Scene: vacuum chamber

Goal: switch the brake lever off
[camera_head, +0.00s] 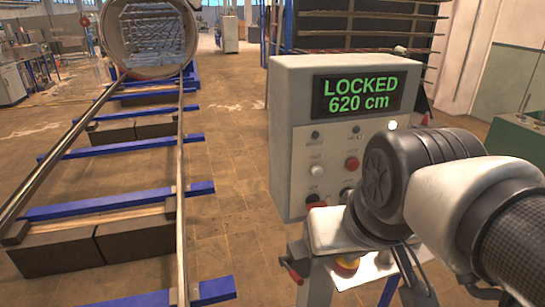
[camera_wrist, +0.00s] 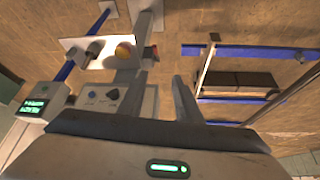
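A control box (camera_head: 283,150) stands on a post, its green display (camera_head: 356,94) reading "LOCKED 620 cm". A small red-ended handle (camera_head: 292,272) juts from the left side of the stand below it. It may be the brake lever, but I cannot be sure. A small red part also shows in the wrist view (camera_wrist: 154,52), beside a grey upright bar. My gripper (camera_wrist: 158,82) is open, with floor showing between its fingers and no object visibly held. It is near the stand and box. In the head view my arm hides part of the panel and my fingertips cannot be made out.
The panel carries several knobs and buttons, including a red one (camera_head: 352,163), and a lit lamp (camera_head: 393,125). A yellow button (camera_head: 347,263) sits on the lower ledge. Rails with blue crossbars (camera_head: 120,205) run to a round chamber (camera_head: 152,38) at left. Floor between is clear.

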